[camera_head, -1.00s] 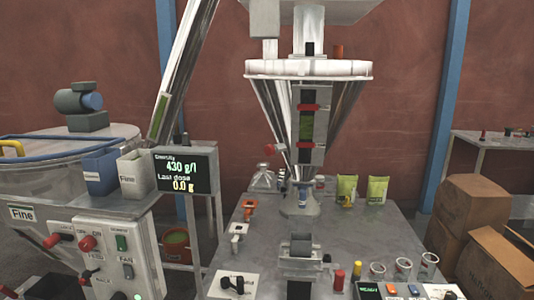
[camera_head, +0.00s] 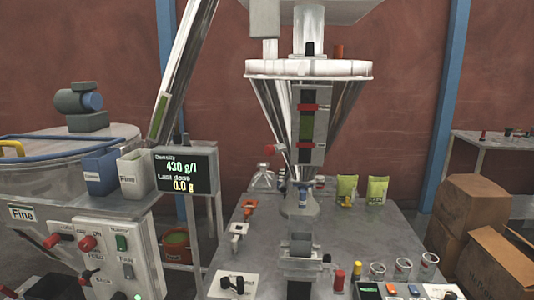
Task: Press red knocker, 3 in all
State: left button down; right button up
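A red knob (camera_head: 269,149), which looks like the red knocker, sticks out to the left of the steel cone hopper (camera_head: 340,95). It sits about level with the lower part of the sight-glass panel (camera_head: 310,125). Two red bands cross that panel, with green behind the glass. The filling outlet (camera_head: 300,205) is below the cone, over the grey table. Neither of my grippers is in view, and nothing is touching the knob.
A display (camera_head: 186,170) reads 430 g/l and last dose 0.0 g. A control panel (camera_head: 105,250) with red knobs stands at left. Green pouches (camera_head: 377,190) stand at the table's back; several cups (camera_head: 428,265) are at its front right. Cardboard boxes (camera_head: 472,205) are at right.

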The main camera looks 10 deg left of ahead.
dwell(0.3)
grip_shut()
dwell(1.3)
